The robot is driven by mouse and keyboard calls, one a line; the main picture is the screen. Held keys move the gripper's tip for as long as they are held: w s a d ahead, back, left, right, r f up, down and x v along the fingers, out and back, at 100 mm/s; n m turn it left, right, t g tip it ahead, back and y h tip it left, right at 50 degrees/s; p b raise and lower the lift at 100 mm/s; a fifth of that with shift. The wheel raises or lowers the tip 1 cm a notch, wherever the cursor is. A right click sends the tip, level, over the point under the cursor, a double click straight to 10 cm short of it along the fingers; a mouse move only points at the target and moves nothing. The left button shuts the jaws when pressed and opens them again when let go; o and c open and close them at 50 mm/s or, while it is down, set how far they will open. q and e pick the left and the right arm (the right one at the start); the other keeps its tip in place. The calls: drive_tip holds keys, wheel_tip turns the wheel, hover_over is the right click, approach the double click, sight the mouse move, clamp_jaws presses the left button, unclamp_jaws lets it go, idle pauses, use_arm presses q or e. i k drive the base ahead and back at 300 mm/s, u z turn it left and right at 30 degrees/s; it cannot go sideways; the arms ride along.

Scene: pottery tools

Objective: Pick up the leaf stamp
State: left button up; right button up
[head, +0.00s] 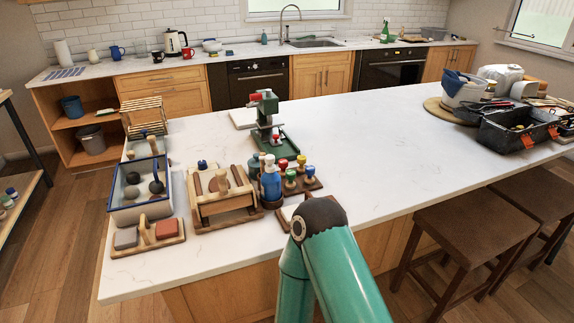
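Several stamps with coloured knobs stand on a small dark wooden tray (313,185) near the counter's front edge: a red-topped stamp (283,163), a green-topped stamp (290,174), a blue-topped stamp (310,170) and a yellow-topped stamp (301,159). Their undersides are hidden, so I cannot tell which one is the leaf stamp. A teal link of one of my arms rises from the bottom, just in front of the stamps. Neither of my grippers is in view.
A blue bottle (270,185) stands close left of the stamps. A wooden press-like frame (225,198) and a white-blue bin (141,200) are further left. A green-based machine (268,125) stands behind. A pale pad (290,212) is partly hidden by my arm.

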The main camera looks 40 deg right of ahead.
sight(301, 159)
drive_tip(key=z, duration=1.15)
drive_tip(key=i, duration=0.1)
drive_tip(key=u, duration=2.7)
drive_tip(key=k, duration=2.65)
drive_tip(key=z, duration=1.1)
drive_tip(key=i, duration=1)
